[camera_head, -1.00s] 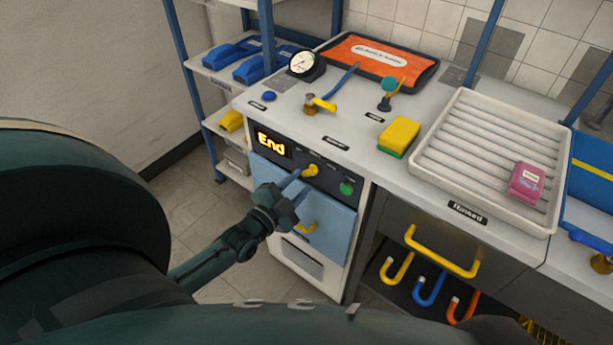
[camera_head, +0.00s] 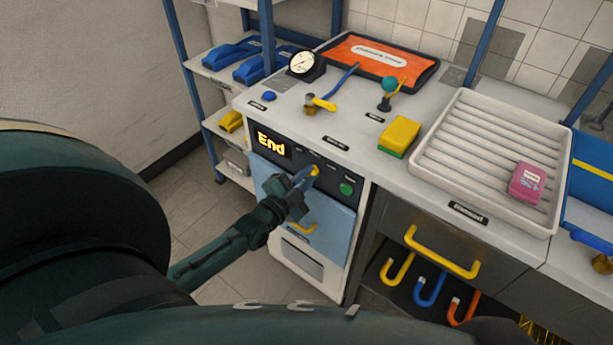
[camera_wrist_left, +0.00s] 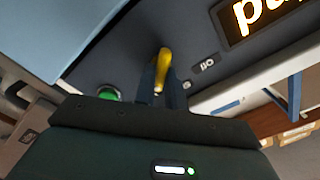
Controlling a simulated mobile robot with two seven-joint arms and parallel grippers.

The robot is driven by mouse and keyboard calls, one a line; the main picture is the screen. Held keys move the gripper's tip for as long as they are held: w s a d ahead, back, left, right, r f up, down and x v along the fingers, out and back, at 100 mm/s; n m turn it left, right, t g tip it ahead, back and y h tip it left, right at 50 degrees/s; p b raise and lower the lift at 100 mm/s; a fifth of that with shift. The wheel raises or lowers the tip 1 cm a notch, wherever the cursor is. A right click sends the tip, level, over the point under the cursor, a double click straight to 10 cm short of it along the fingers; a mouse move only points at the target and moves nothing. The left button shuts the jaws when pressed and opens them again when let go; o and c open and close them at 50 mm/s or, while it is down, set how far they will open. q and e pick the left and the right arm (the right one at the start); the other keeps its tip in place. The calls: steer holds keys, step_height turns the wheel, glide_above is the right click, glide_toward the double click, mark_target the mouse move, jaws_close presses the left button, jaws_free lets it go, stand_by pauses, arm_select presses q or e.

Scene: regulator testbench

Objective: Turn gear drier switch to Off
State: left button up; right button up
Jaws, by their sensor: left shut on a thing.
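The drier is a white unit with a dark control panel (camera_head: 285,158), a lit "End" display (camera_head: 271,143) and a light blue door (camera_head: 327,214). Its switch is a yellow knob (camera_head: 315,170) on the panel, left of a green button (camera_head: 347,188). My left gripper (camera_head: 307,176) is at the panel with its fingers shut on the yellow knob. In the left wrist view, the knob (camera_wrist_left: 163,62) shows between the two fingers (camera_wrist_left: 162,90). The knob's setting cannot be told, as the fingers hide part of it. My right gripper is not in view.
The bench above holds a gauge (camera_head: 305,64), a hammer (camera_head: 318,104), a yellow-green sponge (camera_head: 399,136) and a white ribbed tray (camera_head: 437,168). A drawer with a yellow handle (camera_head: 440,255) is right of the drier. Bare floor (camera_head: 203,222) lies to the left.

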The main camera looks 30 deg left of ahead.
arm_select(q)
steer(key=shift+n, duration=0.4)
jaws_close()
steer(key=shift+a+n+p, duration=0.15)
steer(key=shift+a+n, duration=0.05)
steer(key=shift+n, duration=4.6)
steer(key=shift+a+n+p, duration=0.15)
steer(key=shift+a+n, duration=0.05)
steer(key=shift+n, duration=4.6)
steer(key=o, duration=0.7)
jaws_free()
steer(key=s, duration=0.8)
steer(key=s+a, duration=0.1)
steer(key=s, duration=0.4)
steer(key=shift+s, duration=0.1)
steer(key=shift+d, duration=0.1)
